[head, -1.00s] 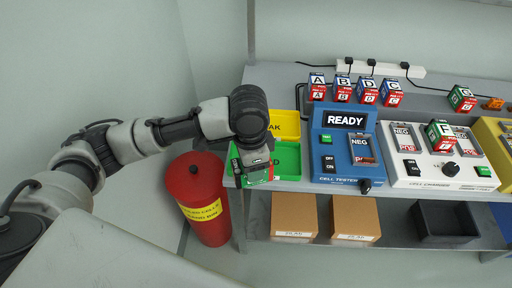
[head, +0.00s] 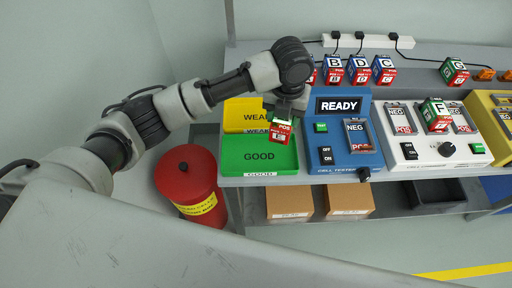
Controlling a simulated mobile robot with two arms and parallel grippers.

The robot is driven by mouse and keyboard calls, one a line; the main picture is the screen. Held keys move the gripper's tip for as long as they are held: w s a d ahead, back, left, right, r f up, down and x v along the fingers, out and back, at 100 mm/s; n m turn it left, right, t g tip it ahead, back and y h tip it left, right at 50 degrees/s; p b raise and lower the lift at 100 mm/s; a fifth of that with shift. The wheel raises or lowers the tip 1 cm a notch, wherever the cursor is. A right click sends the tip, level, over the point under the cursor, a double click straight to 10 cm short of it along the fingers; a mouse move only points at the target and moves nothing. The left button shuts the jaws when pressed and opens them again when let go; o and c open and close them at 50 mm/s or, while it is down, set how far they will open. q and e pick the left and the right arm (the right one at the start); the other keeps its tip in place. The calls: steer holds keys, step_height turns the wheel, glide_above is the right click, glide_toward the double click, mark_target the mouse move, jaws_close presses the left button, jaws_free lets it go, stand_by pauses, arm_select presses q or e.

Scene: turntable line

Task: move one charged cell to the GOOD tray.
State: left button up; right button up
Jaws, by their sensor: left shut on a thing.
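My left gripper (head: 283,114) is shut on a green-topped cell with a red POS side (head: 280,133). The cell hangs slightly tilted, in front of the right edge of the trays. The green GOOD tray (head: 240,166) has no cell showing in it. The yellow WEAK tray (head: 240,108) lies behind it. The blue cell tester (head: 346,165) reads READY, and its slot (head: 357,135) looks empty. A green-topped cell F (head: 435,116) sits on the white charger (head: 424,157). My right gripper is not in view.
Cells B (head: 333,69), D (head: 358,70) and C (head: 383,70) stand at the back, with another partly behind my arm. Cell G (head: 454,70) stands farther right. A red bin (head: 186,178) is on the floor at left. Boxes (head: 348,199) sit on the lower shelf.

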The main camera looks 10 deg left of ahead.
arm_select(q)
steer(key=shift+w+m, duration=0.15)
steer(key=shift+m, duration=0.15)
steer(key=shift+a+f, duration=0.1)
steer(key=shift+a, duration=0.15)
steer(key=s+a+f+p, duration=0.1)
steer(key=a+f, duration=0.1)
steer(key=a, duration=0.1)
steer(key=s+a+f+p, duration=0.1)
steer(key=s+a+f, duration=0.1)
steer(key=a, duration=0.1)
steer(key=s+a+f+p, duration=0.1)
steer(key=a+f, duration=0.1)
steer(key=a, duration=0.2)
steer(key=shift+s+f, duration=0.25)
steer(key=shift+s, duration=0.15)
step_height(320, 180, down, 3)
steer(key=shift+p, duration=0.4)
steer(key=shift+f, duration=0.55)
steer(key=o, duration=1.3)
steer(key=shift+f, duration=0.15)
